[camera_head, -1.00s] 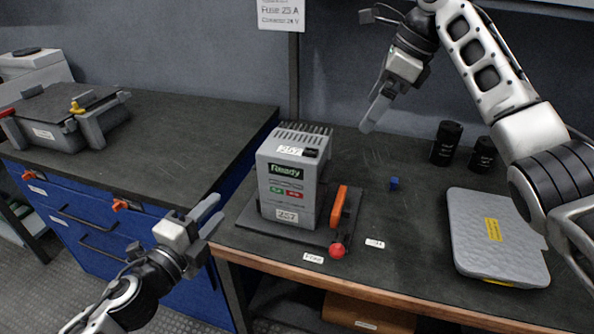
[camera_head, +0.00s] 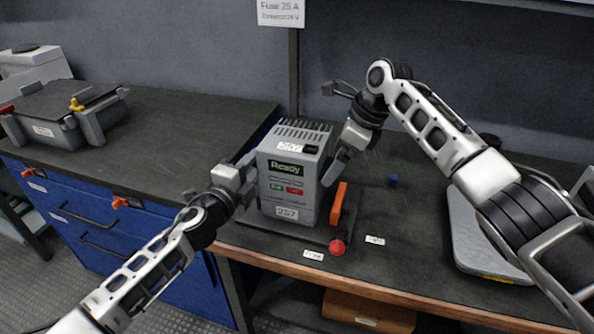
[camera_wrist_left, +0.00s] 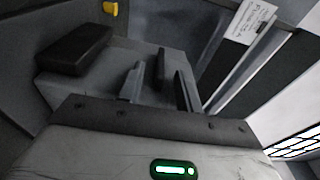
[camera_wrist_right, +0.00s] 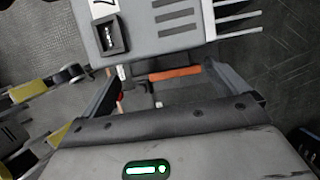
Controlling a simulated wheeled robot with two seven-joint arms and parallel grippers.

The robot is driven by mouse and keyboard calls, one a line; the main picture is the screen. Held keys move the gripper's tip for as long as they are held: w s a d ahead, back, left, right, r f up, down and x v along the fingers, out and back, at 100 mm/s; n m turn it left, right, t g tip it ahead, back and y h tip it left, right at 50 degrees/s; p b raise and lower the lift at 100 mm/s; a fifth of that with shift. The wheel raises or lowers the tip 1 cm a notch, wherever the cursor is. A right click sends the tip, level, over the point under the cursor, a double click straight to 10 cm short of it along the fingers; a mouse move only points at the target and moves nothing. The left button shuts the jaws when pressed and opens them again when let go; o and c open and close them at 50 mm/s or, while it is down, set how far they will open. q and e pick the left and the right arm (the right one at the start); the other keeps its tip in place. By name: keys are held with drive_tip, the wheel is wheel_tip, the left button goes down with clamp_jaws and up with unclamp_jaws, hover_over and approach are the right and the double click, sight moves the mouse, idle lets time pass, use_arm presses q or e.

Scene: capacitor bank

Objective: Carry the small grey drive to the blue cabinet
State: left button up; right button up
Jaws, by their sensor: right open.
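The small grey drive (camera_head: 292,185) is a box with a lit green "Ready" sign and a finned top. It stands upright on a dark base plate (camera_head: 268,233) on the right bench. My left gripper (camera_head: 248,170) is close by its left side; two fingers show in the left wrist view (camera_wrist_left: 158,88), but their grip is unclear. My right gripper (camera_head: 338,168) is open at the drive's right side. In the right wrist view the drive's top (camera_wrist_right: 150,25) lies just beyond the spread fingers (camera_wrist_right: 165,88). The blue cabinet (camera_head: 85,215), with a dark top, stands at left.
An orange lever (camera_head: 338,204) and a red knob (camera_head: 337,247) are right of the drive. A small blue cube (camera_head: 393,180) and a grey case (camera_head: 482,245) lie further right. A grey clamped box (camera_head: 65,115) sits on the cabinet's far left; its top's middle is free.

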use_arm(q)
drive_tip(key=shift+w+d, duration=0.25)
drive_tip(key=shift+w, duration=0.3)
use_arm(e)
drive_tip(key=shift+a+f, duration=0.25)
drive_tip(key=shift+f, duration=0.35)
